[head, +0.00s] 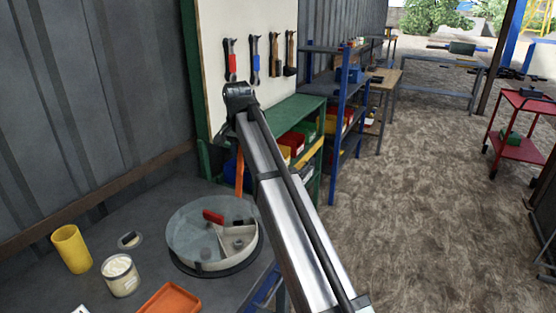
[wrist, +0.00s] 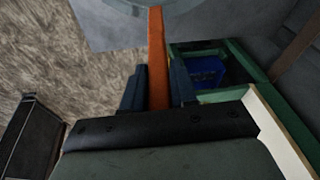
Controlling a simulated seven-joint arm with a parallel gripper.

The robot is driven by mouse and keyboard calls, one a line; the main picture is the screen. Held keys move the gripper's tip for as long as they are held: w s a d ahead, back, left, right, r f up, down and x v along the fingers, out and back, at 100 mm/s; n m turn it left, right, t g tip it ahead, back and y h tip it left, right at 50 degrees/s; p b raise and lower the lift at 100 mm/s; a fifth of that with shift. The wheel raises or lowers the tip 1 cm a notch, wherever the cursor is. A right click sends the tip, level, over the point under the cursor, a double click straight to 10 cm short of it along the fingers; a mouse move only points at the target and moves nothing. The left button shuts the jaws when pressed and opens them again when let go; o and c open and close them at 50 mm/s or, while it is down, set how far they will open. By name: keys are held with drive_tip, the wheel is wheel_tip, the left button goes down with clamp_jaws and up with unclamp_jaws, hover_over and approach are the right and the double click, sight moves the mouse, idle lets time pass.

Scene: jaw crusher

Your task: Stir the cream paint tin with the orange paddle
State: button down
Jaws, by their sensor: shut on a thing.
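The cream paint tin (head: 120,276) stands open on the dark workbench at the lower left of the head view, with pale paint at its top. The orange paddle (head: 239,170) hangs roughly upright in the head view, partly behind my arm, above the far side of the round dish. In the wrist view my gripper (wrist: 158,88) is shut on the paddle (wrist: 157,50), which runs away from between its two dark fingers. The gripper is apart from the tin, up and to its right in the head view. The fingers are hidden in the head view.
A round clear-topped dish (head: 190,232) with divided sections stands right of the tin. A yellow cup (head: 71,249), a small round lid-like disc (head: 130,240) and an orange tray (head: 170,300) lie around the tin. A green shelf (head: 290,112) stands behind my arm.

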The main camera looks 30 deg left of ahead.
drive_tip(key=s+a+r+n+g+y, duration=0.15)
drive_tip(key=s+a, duration=0.25)
drive_tip(key=s, duration=0.8)
drive_tip(key=s+a+r+n, duration=0.1)
drive_tip(key=s+a+n, duration=0.3)
drive_tip(key=s, duration=0.9)
drive_tip(key=s+a+r+n+g, duration=0.15)
drive_tip(key=s+a, duration=0.35)
drive_tip(key=s, duration=0.7)
wheel_tip(320, 180, down, 12)
drive_tip(key=shift+r+t, duration=0.25)
drive_tip(key=shift+t, duration=0.15)
drive_tip(key=shift+a, duration=0.1)
drive_tip(key=shift+w, duration=0.1)
